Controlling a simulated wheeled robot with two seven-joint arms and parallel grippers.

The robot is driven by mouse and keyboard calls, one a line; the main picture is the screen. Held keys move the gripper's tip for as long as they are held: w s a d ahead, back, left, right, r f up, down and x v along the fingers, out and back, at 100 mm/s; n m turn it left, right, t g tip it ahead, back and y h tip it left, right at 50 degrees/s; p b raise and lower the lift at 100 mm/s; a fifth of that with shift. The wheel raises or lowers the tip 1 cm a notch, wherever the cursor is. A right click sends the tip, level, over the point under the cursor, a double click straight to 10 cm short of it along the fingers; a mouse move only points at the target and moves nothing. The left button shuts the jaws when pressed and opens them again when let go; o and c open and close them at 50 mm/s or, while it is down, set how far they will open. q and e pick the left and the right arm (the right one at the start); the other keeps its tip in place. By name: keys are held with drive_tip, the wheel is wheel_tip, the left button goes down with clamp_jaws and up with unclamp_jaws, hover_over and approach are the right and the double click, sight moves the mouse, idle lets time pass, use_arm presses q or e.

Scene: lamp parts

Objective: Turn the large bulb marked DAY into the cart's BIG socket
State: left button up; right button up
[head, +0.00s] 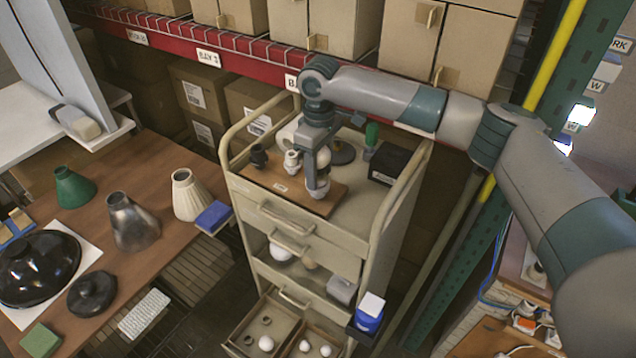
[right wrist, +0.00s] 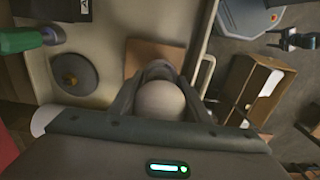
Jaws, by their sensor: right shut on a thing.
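The wooden socket board (head: 335,197) lies on top of the cart (head: 350,236). It carries a black socket (head: 258,155) and a smaller white socket (head: 291,160). My right gripper (head: 318,190) points down over the board's right part, shut on a large pale round bulb (head: 323,157). In the right wrist view the bulb (right wrist: 162,102) sits between the fingers. No DAY mark is readable on it. The gripper and bulb hide the socket under them, so I cannot tell how far the bulb sits in it. My left gripper is not in view.
A dark disc (head: 342,152), green-handled tool (head: 371,135) and black box (head: 390,165) stand behind and right of the board. Raised rails flank the cart top. Open lower drawers (head: 265,330) hold small bulbs. Lampshades (head: 190,195) stand on the left table.

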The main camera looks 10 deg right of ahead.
drive_tip(key=shift+s+f, duration=0.15)
drive_tip(key=shift+f, duration=0.1)
drive_tip(key=shift+s+a+m+p, duration=0.1)
drive_tip(key=shift+s+m+p, duration=0.05)
drive_tip(key=shift+m+p, duration=3.25)
drive_tip(key=shift+p, duration=0.5)
drive_tip(key=shift+f, duration=0.1)
